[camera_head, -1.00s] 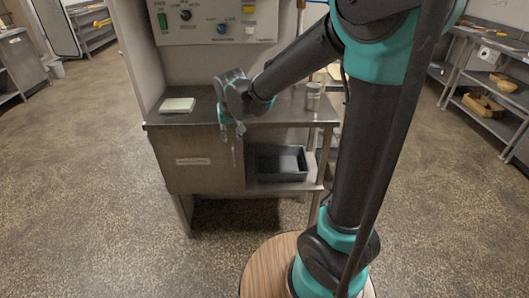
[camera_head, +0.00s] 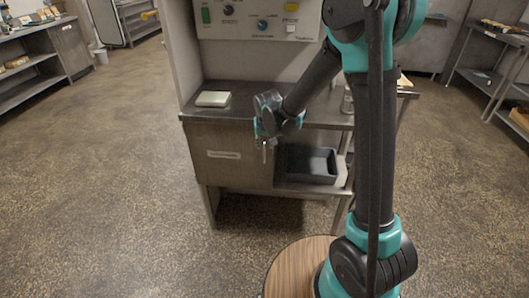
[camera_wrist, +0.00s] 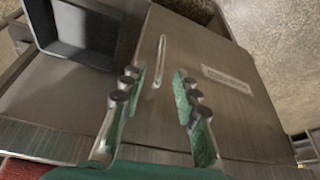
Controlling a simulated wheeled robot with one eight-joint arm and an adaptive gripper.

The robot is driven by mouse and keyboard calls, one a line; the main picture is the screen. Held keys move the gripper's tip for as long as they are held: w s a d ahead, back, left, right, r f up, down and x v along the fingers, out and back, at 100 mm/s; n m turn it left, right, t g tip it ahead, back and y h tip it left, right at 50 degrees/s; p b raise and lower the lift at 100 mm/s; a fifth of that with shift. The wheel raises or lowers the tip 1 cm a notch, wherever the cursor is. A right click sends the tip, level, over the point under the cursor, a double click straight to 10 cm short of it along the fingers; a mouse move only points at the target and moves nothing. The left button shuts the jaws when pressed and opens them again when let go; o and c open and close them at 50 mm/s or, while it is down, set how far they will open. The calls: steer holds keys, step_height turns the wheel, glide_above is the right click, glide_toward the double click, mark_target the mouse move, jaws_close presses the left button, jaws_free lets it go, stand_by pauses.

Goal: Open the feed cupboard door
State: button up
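The feed cupboard door (camera_head: 222,168) is a flat metal panel with a white label (camera_head: 223,155) under the steel worktop. It looks shut. In the wrist view the door (camera_wrist: 205,110) fills the middle. Its slim upright bar handle (camera_wrist: 160,62) shows ahead, between the lines of my two fingers. The handle also shows in the head view (camera_head: 264,152), just below my gripper (camera_head: 265,141). My gripper (camera_wrist: 159,80) is open and empty in the wrist view. I cannot tell whether the fingertips reach around the handle.
A dark open bin (camera_head: 311,163) sits on the shelf right of the door; it also shows in the wrist view (camera_wrist: 83,33). A pale block (camera_head: 213,98) lies on the worktop (camera_head: 240,97). Control knobs (camera_head: 262,25) are above. The floor in front is clear.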

mark_target(264, 149)
steer(key=shift+x, duration=3.35)
jaws_close()
